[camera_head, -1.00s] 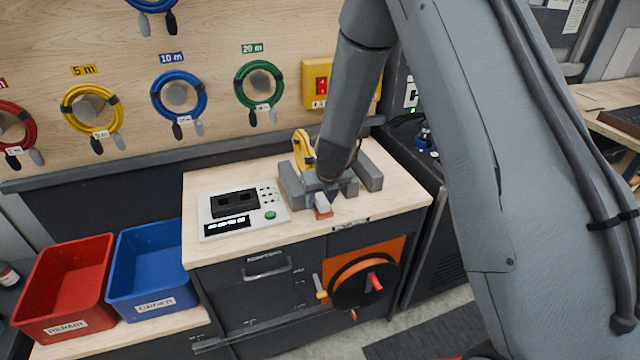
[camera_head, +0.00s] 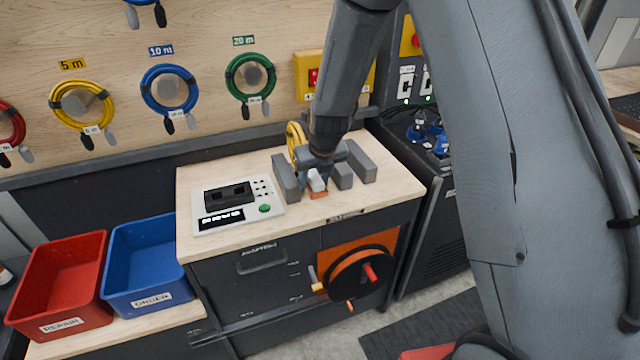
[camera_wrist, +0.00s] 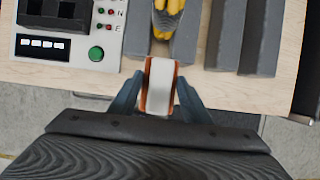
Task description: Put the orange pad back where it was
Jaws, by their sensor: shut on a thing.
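The orange pad (camera_wrist: 145,86) sits between the two fingers of my gripper (camera_wrist: 160,98) in the wrist view, with a pale grey-white block over its middle. In the head view the pad (camera_head: 318,194) shows as a small orange patch low at the front of the grey blocks, under the pale piece. My gripper (camera_head: 317,182) is shut on it, close above the bench top. I cannot tell whether the pad touches the bench. A yellow coiled cable (camera_head: 295,137) stands upright just behind, between grey blocks (camera_head: 286,177).
A tester box (camera_head: 237,205) with a green button lies left of the blocks on the wooden bench (camera_head: 200,250). More grey blocks (camera_head: 361,161) stand to the right. Red (camera_head: 60,285) and blue (camera_head: 150,265) bins are lower left. An orange-backed reel (camera_head: 360,278) hangs on the bench front.

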